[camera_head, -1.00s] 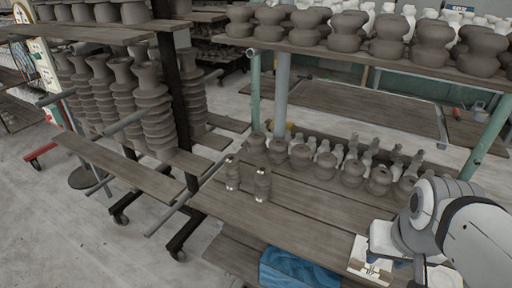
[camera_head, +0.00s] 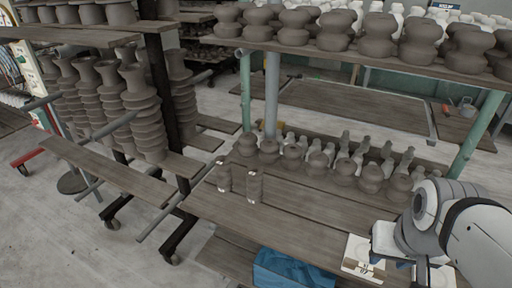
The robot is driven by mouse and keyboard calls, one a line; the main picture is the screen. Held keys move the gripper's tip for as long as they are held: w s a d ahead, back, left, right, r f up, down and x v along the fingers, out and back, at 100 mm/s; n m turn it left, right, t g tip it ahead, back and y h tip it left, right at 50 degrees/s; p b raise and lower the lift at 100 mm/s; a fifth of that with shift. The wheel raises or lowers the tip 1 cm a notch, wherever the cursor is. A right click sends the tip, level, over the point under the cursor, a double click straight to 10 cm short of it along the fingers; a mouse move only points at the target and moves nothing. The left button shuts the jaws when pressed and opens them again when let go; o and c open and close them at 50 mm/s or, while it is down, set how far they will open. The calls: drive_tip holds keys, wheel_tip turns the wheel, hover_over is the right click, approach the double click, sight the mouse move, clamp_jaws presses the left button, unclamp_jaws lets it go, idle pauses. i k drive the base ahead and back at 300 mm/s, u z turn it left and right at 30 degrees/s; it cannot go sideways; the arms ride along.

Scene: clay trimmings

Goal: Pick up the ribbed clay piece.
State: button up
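Two small grey-brown ribbed clay pieces stand upright on the plank table, left of its middle: a left one (camera_head: 224,178) and a right one (camera_head: 255,187). They stand close together with a small gap. I cannot tell which one the task means. My arm reaches in from the right edge. My gripper (camera_head: 378,262) is at the lower right, well to the right of both pieces and apart from them. Its fingers are small and partly hidden by the wrist, so their opening is unclear. I see nothing held in it.
Rows of rounded clay pieces (camera_head: 317,163) stand along the table's back. A shelf of larger pots (camera_head: 335,30) hangs above, on green posts (camera_head: 246,90). A rack of tall ribbed pieces (camera_head: 142,110) stands left.

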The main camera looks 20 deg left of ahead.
sight(222, 162)
drive_tip(key=z, duration=1.95)
drive_tip(key=k, duration=2.25)
drive_tip(key=u, duration=2.05)
drive_tip(key=i, duration=1.35)
